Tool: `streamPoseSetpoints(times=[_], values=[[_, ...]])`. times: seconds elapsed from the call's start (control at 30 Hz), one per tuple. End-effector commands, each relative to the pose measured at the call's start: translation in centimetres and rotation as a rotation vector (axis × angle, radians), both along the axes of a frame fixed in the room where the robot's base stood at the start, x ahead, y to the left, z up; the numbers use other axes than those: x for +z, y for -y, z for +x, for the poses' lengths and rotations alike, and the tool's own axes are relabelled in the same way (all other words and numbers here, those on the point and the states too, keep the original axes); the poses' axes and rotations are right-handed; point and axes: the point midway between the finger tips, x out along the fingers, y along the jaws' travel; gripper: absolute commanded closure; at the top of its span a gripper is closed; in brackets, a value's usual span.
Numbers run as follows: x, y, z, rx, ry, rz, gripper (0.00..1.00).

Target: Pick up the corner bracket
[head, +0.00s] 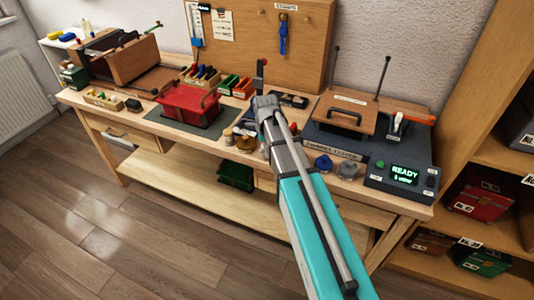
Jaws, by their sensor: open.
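I cannot make out the corner bracket in the head view; it may be too small or hidden behind my arm. My gripper (267,106) is at the far end of my raised arm, in front of the middle of the workbench (222,146). Its fingers are small and mostly hidden by the wrist. It is open, and I see nothing held in it.
A red bin (189,106) stands on a dark mat left of my gripper. Small coloured bins (235,86) are behind it. At right is a dark machine (342,138) with a lit READY panel (404,174). Jars (323,163) stand near the front edge. A shelf unit stands right.

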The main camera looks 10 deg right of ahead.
Motion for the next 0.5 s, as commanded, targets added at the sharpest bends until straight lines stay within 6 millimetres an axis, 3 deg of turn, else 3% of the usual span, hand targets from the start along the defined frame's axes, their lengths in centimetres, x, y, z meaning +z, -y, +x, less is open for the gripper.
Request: streamPoseSetpoints(times=[0.23,0.5], values=[[0.00,-0.01,0.00,0.000,0.000,0.000,0.00],[0.00,-0.02,0.00,0.000,0.000,0.000,0.48]])
